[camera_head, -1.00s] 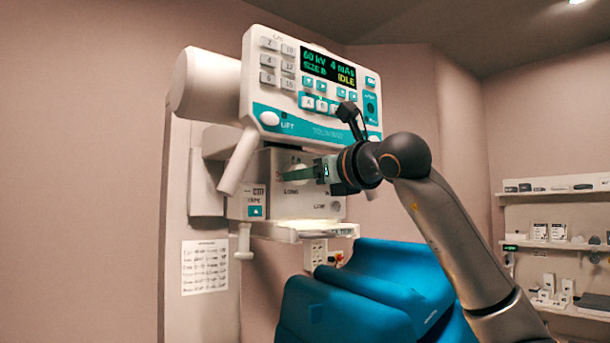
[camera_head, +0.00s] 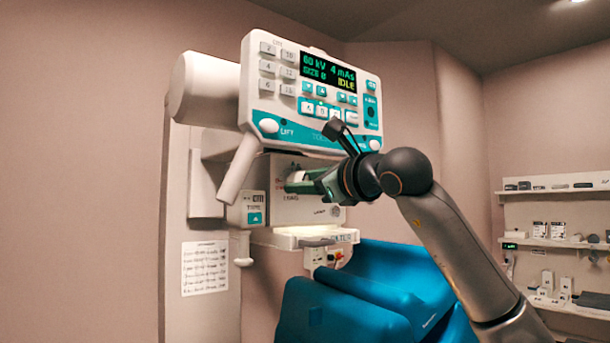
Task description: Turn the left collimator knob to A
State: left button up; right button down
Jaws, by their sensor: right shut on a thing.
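The white collimator box (camera_head: 310,212) hangs below the control panel (camera_head: 270,105), whose display reads 60 kV, 4 mAs, SIZE B, IDLE. My right gripper (camera_head: 300,182) comes in from the right and reaches the collimator's front face. Its green-edged fingers are shut on the left collimator knob (camera_head: 296,177), which is mostly hidden by them. The knob's pointer and the markings close around it cannot be read. My left gripper is not in view.
A white handle (camera_head: 239,168) slants down left of the collimator. A tray (camera_head: 300,237) juts out under it. A blue padded chair (camera_head: 375,300) stands below. Shelves (camera_head: 560,240) line the right wall. A printed sheet (camera_head: 205,268) hangs at left.

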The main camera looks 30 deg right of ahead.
jog(key=n+p, duration=0.2)
jog(key=n, duration=0.2)
jog(key=shift+n, duration=0.4)
dwell(0.4)
jog(key=shift+c, duration=2)
grip_release()
jog(key=s+b, duration=0.2)
jog(key=s, duration=1)
jog(key=shift+s+d+f+b, duration=0.2)
jog(key=shift+s+d+b, duration=0.05)
jog(key=shift+d+b, duration=0.15)
